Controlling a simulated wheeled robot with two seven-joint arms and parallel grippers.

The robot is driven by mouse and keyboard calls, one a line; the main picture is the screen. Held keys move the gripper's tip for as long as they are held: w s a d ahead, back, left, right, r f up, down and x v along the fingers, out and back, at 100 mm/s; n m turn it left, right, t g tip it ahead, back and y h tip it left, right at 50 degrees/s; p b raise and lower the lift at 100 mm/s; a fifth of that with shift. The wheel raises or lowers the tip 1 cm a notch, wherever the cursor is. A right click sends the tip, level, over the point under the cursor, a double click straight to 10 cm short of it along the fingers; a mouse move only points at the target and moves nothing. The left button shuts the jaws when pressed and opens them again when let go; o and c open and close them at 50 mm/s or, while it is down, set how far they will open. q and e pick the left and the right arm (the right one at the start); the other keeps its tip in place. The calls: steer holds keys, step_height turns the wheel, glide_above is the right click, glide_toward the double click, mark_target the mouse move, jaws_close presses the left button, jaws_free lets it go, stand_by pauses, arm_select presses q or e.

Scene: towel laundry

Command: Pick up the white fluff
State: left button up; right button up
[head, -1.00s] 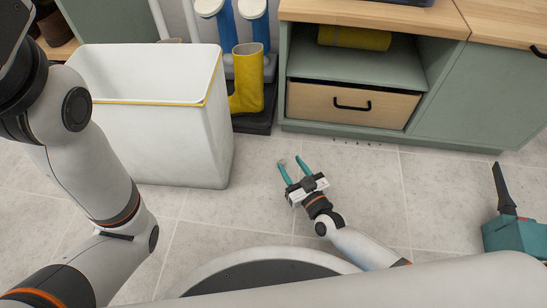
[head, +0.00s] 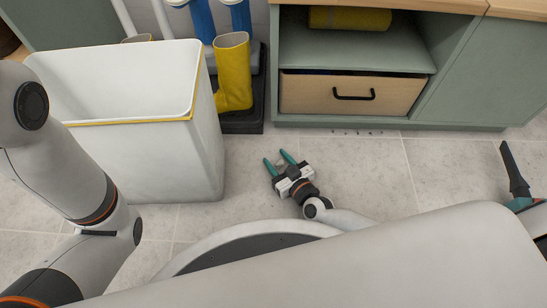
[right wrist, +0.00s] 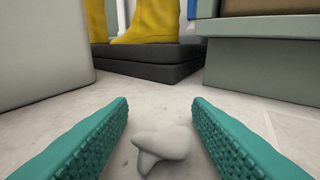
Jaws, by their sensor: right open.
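The white fluff (right wrist: 163,146) is a small, pale, lumpy piece on the floor in the right wrist view. It lies between the two teal fingers of my right gripper (right wrist: 160,103), nearer the camera than the fingertips, and a gap of floor shows on each side. In the head view my right gripper (head: 275,157) is low over the floor, open, its fingers pointing toward the cabinet and boot tray. I cannot make out the fluff in the head view. My left arm shows at the left, but its gripper is out of view.
A white bin (head: 150,160) stands left of the right gripper. Yellow boots (head: 233,75) stand on a black tray (head: 242,125) behind. A green cabinet (head: 445,95) with a wooden drawer (head: 310,93) is at the back right. A teal and black tool (head: 515,175) lies at right.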

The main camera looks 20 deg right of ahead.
steer(key=shift+w+a+f, duration=0.1)
steer(key=shift+w+a, duration=0.05)
steer(key=shift+w, duration=0.35)
jaws_close()
